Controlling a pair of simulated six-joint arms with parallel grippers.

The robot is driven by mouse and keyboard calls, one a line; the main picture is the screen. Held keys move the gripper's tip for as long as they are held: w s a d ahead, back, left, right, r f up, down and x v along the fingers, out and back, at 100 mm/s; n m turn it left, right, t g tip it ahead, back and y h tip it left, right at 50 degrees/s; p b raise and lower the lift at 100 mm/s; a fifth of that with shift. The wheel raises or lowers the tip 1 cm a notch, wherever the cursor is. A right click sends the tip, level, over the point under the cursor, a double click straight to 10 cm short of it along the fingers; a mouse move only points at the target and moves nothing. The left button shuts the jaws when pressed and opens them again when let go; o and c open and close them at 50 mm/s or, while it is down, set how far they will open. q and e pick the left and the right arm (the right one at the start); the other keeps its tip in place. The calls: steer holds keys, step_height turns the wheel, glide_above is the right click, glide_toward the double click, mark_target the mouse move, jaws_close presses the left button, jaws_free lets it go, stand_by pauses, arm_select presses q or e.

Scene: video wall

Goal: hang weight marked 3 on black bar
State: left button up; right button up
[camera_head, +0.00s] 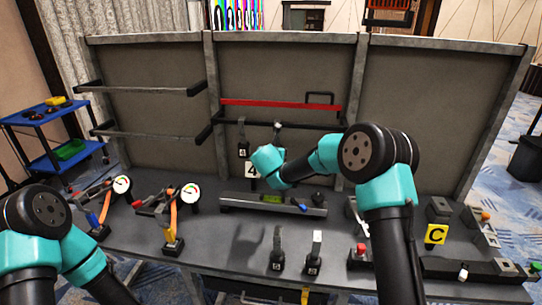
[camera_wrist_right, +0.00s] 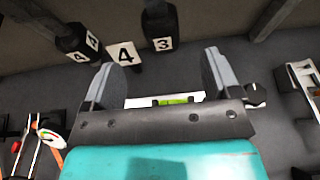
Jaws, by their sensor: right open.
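The weight marked 3 (camera_wrist_right: 159,24) is dark with a white label. It is upright beside a weight marked 4 (camera_wrist_right: 78,42) at a similar height. In the head view the black bar (camera_head: 258,123) runs below a red bar. The weight marked 4 hangs there, and a light-topped hook (camera_head: 278,126) shows at the bar to its right; what is below that hook is hidden behind my right wrist. My right gripper (camera_wrist_right: 163,65) is open and empty, with weight 3 beyond its fingers and apart from them. My left gripper is out of view.
A white card marked 4 (camera_wrist_right: 125,56) stands by a grey device with a green display (camera_head: 272,199). Two more weights (camera_head: 277,252) (camera_head: 314,254) stand on the front of the table. A red bar (camera_head: 280,104) is above the black bar. Clamps and gauges are at left.

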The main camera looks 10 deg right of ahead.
steer(key=v, duration=0.7)
steer(key=shift+s, duration=0.1)
